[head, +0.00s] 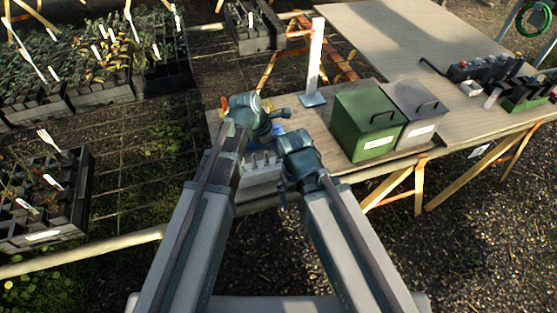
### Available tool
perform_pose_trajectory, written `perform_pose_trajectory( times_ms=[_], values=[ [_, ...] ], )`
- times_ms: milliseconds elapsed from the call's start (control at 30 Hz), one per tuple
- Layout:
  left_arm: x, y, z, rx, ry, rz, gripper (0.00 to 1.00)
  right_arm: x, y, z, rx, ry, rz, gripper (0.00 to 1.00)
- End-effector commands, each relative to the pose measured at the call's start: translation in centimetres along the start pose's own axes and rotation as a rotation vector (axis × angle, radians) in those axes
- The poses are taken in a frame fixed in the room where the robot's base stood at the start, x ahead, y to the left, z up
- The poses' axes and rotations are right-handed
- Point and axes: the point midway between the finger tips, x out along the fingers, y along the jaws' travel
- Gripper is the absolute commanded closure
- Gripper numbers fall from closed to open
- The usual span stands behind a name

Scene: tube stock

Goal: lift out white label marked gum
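Several white labels stand in the black plant trays at the left, such as one label (49,141) in the nearer tray and another (53,73) in the farther trays. Their writing is too small to read, so I cannot tell which is marked gum. My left gripper (258,110) is over the near left end of the table, and its fingers are not clear. My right gripper (296,150) is just right of and nearer than it, its fingers hidden by the arm. I see no label in either gripper.
A grey block with several pegs (262,168) sits between my arms. On the wooden table (390,40) stand a white upright post (316,60), a green box (362,128) and a grey box (419,112). Dark gear crowds the right end. The table's back is clear.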

Motion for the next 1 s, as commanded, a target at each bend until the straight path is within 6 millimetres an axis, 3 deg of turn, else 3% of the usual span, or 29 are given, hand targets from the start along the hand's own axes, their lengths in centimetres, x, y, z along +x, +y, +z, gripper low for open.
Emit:
perform_pose_trajectory(
  times_ms=[100, 1000],
  values=[
    [-0.01, 0.01, -0.01, 0.0, 0.0, 0.0, 1.0, 0.0, 0.0, 0.0, 0.0, 0.0, 0.0, 0.0],
    [0.0, 0.01, -0.01, 0.0, 0.0, 0.0, 1.0, 0.01, 0.0, 0.0, 0.0, 0.0, 0.0, 0.0]
  ],
)
